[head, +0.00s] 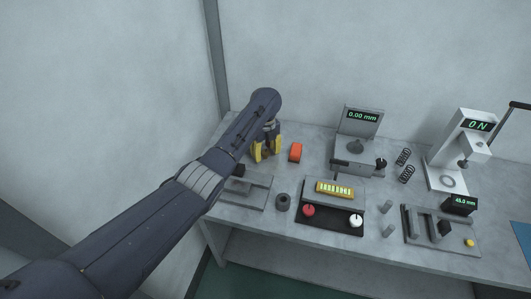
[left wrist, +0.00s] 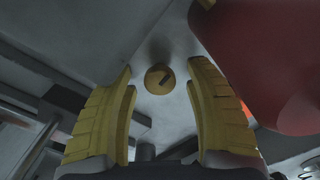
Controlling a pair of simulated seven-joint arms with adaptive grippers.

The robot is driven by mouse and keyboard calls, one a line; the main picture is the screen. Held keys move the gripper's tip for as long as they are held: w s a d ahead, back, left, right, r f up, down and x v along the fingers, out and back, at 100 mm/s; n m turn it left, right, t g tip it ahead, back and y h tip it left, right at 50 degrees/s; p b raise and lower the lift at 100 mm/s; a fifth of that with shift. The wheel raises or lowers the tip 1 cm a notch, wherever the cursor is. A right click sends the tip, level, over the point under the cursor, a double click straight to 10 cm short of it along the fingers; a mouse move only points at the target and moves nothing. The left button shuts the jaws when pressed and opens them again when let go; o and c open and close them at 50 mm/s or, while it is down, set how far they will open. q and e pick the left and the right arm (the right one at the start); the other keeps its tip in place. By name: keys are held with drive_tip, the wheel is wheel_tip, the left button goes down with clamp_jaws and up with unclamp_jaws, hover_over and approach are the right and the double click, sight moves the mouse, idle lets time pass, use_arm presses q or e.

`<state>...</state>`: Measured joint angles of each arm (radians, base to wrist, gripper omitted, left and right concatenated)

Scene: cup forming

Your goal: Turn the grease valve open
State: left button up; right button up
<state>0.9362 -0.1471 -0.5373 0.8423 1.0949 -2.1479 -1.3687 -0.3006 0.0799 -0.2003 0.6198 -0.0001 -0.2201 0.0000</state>
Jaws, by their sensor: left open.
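A round yellow knob (left wrist: 160,80) with a dark mark on its face shows between my fingers in the left wrist view; it looks like the grease valve. It stands on a pale grey surface. In the head view my gripper and arm hide it. My left gripper (head: 267,152) is open at the back left of the bench. Its yellow fingers also show in the left wrist view (left wrist: 163,72), one on each side of the knob, with gaps between. I cannot tell how far the fingertips are above it. My right gripper is not in view.
A grey fixture (head: 250,190), a dark ring (head: 283,202) and a button panel (head: 331,222) are nearer the front. A gauge (head: 358,130) stands farther right.

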use_arm(q)
drive_tip(key=shift+f, duration=0.2)
clamp_jaws()
idle(0.4)
